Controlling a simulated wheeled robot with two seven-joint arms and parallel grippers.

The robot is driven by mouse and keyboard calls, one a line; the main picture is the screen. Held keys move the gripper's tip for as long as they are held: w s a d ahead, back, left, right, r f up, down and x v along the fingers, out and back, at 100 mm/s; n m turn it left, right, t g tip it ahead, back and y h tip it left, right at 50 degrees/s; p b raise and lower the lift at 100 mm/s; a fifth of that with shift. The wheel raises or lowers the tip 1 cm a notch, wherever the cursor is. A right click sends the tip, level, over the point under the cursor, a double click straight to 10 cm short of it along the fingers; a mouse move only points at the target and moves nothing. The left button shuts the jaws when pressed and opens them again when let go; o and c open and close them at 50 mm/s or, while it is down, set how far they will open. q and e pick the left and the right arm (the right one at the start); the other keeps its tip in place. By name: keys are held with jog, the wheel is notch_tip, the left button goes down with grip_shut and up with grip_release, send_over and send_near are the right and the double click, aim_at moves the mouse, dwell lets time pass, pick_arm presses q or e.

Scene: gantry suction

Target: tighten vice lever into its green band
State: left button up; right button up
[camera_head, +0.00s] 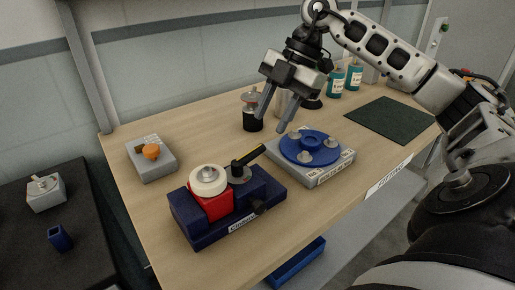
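The vice is a dark blue block (264,193) at the front of the wooden table. A red block (212,203) with a white round piece (208,179) on top sits in it. The vice lever (249,157) is a dark bar with a yellow edge, on a grey pivot, pointing to the back right. I cannot make out a green band. My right gripper (271,122) hangs above the table, beyond the lever and apart from it, fingers pointing down. Its two fingers are spread with nothing between them. My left gripper is not in view.
A blue disc with metal knobs (311,146) on a grey base stands right of the vice. A grey box with an orange knob (151,152) stands left. A black, red-topped container (252,121), teal bottles (353,78) and a dark mat (390,119) lie farther back.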

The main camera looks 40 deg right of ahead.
aim_at(256, 149)
jog(key=x, duration=0.7)
jog(key=shift+a+f, duration=0.15)
jog(key=shift+f, duration=0.1)
jog(key=shift+r, duration=0.1)
grip_shut()
